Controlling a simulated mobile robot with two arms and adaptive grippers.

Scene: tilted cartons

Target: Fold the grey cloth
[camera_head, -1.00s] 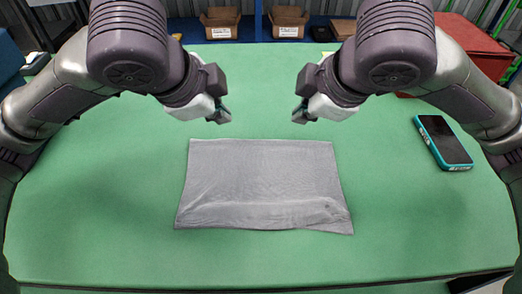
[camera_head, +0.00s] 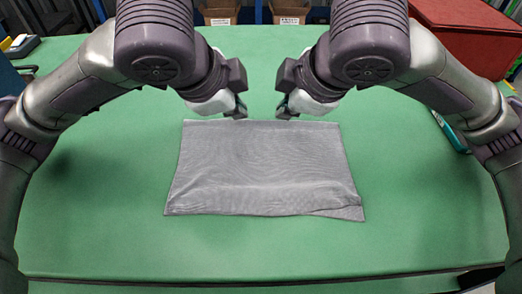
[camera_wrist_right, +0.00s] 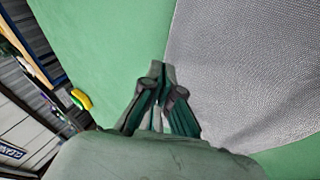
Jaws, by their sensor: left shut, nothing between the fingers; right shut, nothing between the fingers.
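The grey cloth (camera_head: 262,170) lies as a rough rectangle on the green table. A low ridge runs along its near side, and its near right corner sticks out a little. I cannot tell how many layers it has. My left gripper (camera_head: 240,113) is shut and empty at the cloth's far edge, right of that edge's middle-left part. My right gripper (camera_head: 284,112) is shut and empty at the same edge, a short gap to the right. In the right wrist view its fingertips (camera_wrist_right: 160,72) are together beside the cloth (camera_wrist_right: 250,65); contact is unclear.
The green table (camera_head: 110,240) is clear around the cloth. A phone in a teal case (camera_head: 452,132) lies at the right, mostly hidden by my right arm. A red box (camera_head: 465,35) stands at the back right. Cartons (camera_head: 290,12) stand beyond the far edge.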

